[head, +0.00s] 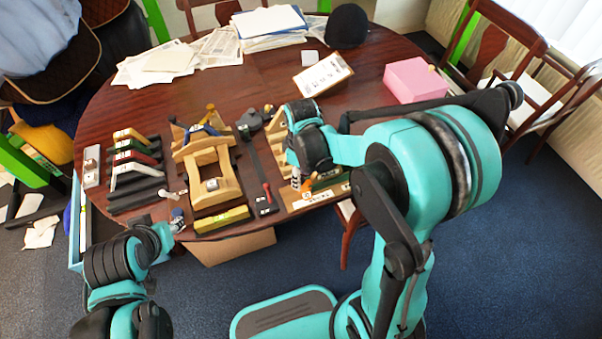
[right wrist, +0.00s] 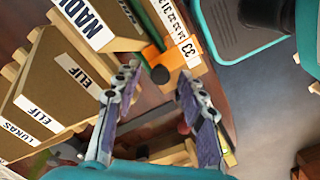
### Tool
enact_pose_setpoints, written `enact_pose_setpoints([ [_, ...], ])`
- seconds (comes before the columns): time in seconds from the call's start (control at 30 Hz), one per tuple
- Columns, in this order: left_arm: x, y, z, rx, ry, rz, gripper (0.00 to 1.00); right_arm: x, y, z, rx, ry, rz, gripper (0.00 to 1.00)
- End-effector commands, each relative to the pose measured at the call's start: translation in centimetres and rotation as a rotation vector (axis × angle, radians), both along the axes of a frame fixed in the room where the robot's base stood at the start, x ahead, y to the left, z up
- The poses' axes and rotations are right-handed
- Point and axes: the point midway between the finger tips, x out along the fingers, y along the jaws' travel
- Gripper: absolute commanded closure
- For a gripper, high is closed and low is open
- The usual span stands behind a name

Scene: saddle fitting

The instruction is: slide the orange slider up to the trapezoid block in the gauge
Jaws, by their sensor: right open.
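The orange slider (right wrist: 172,58) sits on the gauge in the right wrist view, beside the numbered scale (right wrist: 185,45); a dark round knob (right wrist: 160,75) is on it. A trapezoid block (right wrist: 105,20) labelled "NADI" lies to its left; the gap between them is hard to judge. My right gripper (right wrist: 158,74) is open, its fingertips on either side of the knob; contact cannot be told. In the head view my right arm hides most of the gauge (head: 318,195) and the slider. My left gripper (head: 177,222) is at the table's front edge, its opening unclear.
More name-labelled blocks (right wrist: 45,105) stand left in the right wrist view. A wooden frame (head: 213,180), a row of coloured bars (head: 133,160) and a red-handled tool (head: 266,190) crowd the table's front. A pink box (head: 415,80) stands at right.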

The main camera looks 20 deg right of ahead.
Motion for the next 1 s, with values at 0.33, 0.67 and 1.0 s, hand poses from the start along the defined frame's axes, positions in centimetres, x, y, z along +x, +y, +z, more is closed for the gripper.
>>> enact_pose_setpoints([
  [0.33, 0.0, 0.0, 0.0, 0.0, 0.0, 0.0, 0.6, 0.0, 0.0, 4.7, 0.0, 0.0, 0.0, 0.59],
  [0.67, 0.0, 0.0, 0.0, 0.0, 0.0, 0.0, 0.6, 0.0, 0.0, 10.8, 0.0, 0.0, 0.0, 0.59],
  [1.0, 0.0, 0.0, 0.0, 0.0, 0.0, 0.0, 0.6, 0.0, 0.0, 12.0, 0.0, 0.0, 0.0, 0.59],
])
